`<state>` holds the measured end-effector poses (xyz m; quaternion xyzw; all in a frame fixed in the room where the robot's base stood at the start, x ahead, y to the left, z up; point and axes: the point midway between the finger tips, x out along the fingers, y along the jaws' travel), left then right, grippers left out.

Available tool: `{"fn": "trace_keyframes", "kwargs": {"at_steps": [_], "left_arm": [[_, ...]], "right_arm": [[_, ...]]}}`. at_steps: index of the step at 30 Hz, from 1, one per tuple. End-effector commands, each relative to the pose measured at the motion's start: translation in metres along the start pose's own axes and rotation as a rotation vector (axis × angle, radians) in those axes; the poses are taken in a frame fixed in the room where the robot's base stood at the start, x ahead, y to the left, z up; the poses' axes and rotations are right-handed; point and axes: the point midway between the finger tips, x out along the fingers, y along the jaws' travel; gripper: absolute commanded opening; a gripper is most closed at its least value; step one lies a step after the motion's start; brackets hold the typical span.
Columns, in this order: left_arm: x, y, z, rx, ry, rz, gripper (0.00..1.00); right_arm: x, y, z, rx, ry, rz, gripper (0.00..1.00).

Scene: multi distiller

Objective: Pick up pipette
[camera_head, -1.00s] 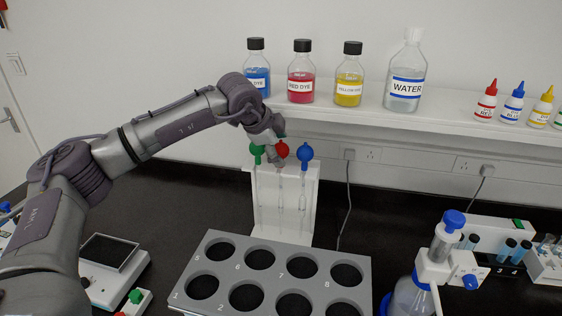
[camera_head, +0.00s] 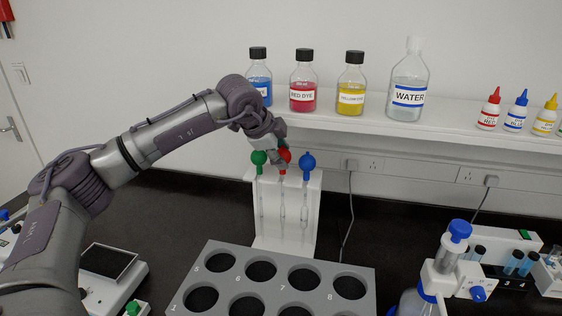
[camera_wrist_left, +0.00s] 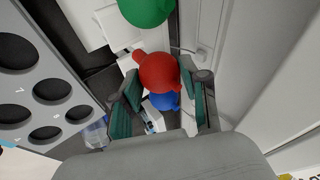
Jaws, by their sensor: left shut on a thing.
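A rack (camera_head: 317,215) on the dark bench holds three pipettes with coloured bulbs. The green-bulb pipette (camera_head: 259,160) is on the left, the red-bulb pipette (camera_head: 286,155) in the middle and the blue-bulb pipette (camera_head: 307,162) on the right. My left gripper (camera_head: 279,158) reaches the red bulb from above left and covers part of it. In the left wrist view, the red bulb (camera_wrist_left: 158,72) sits between the fingers of my left gripper (camera_wrist_left: 163,88), which are shut on it. The blue bulb (camera_wrist_left: 164,101) is partly hidden behind it. My right gripper is out of view.
A grey holder (camera_head: 240,285) with several round holes stands in front of the rack. The shelf (camera_head: 440,130) behind carries dye bottles, a water bottle (camera_head: 408,90) and small dropper bottles. A blue-capped dispenser (camera_head: 447,262) stands at the right.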

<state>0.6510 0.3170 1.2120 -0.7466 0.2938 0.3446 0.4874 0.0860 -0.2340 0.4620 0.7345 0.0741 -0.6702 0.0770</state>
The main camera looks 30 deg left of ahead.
Motion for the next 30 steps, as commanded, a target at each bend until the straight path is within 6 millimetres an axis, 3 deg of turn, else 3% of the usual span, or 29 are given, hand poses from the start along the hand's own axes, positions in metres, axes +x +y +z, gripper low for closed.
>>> {"fn": "trace_keyframes", "kwargs": {"at_steps": [12,24,30], "left_arm": [[-0.036,0.066,0.002,0.003,-0.002,0.000,0.34],[-0.112,0.012,-0.027,-0.001,0.001,-0.002,0.34],[-0.138,-0.005,-0.036,-0.001,-0.001,0.000,0.34]], "right_arm": [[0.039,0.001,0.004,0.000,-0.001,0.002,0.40],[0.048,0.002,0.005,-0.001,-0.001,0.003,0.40],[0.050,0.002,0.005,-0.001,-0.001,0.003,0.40]]}}
